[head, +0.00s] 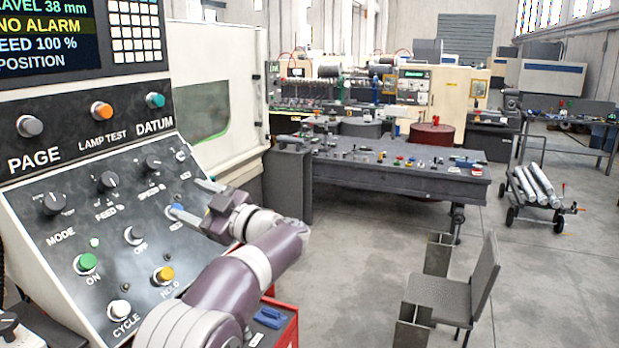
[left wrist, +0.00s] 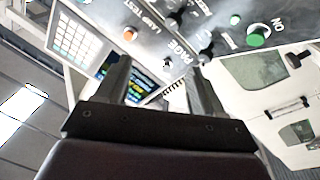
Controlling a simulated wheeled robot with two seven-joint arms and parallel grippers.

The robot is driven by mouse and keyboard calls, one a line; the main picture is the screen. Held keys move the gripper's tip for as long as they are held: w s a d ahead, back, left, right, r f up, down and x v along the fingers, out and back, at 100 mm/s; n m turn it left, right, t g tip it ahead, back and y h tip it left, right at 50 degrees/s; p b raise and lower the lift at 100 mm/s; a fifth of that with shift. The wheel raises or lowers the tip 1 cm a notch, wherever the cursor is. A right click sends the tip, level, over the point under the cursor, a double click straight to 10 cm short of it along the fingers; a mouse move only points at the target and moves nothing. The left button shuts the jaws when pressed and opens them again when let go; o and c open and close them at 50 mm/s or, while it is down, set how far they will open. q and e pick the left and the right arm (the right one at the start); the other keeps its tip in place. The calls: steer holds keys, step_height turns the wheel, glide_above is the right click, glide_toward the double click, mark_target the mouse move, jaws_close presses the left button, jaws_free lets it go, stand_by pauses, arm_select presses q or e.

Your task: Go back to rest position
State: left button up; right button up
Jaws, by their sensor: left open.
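My left gripper (head: 194,199) is in front of the right part of the sloped control panel (head: 75,237). Its jaws are apart with nothing between them. One fingertip overlaps a blue button (head: 176,209); I cannot tell whether it touches. In the left wrist view, my left gripper (left wrist: 160,84) shows two spread dark fingers, with the panel and its screen (left wrist: 134,93) beyond them. My right gripper is in neither view.
The panel carries a green ON button (head: 86,263), a yellow HOLD button (head: 163,274) and several knobs. A red cabinet (head: 286,330) stands below my left arm. A grey workbench (head: 400,176) and a chair (head: 440,293) stand to the right, with open floor around them.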

arm_select(q)
steer(key=w+d+f+m+t+h, duration=0.7)
steer(key=d+f+m+t+h, duration=0.15)
steer(key=m+h, duration=0.25)
steer(key=s+d+f+m+g+h+b, duration=0.1)
steer(key=s+d+f+m+g+h, duration=0.15)
steer(key=s+f+h, duration=0.4)
steer(key=s+d+f+m+g+h+b, duration=0.1)
steer(key=s+d+f+m+g+h, duration=0.2)
steer(key=f, duration=0.7)
steer(key=s+a+f+m+g+y, duration=0.1)
steer(key=s+a+f+g, duration=0.2)
steer(key=s, duration=0.7)
steer(key=s+a+f+m+g+y+b, duration=0.1)
steer(key=s+a+f+g, duration=0.2)
steer(key=s, duration=0.7)
steer(key=s+a+f+m+g+y+b, duration=0.1)
steer(key=s+a+f+g, duration=0.3)
steer(key=s, duration=0.6)
steer(key=shift+a+f, duration=0.2)
steer(key=shift+f, duration=0.75)
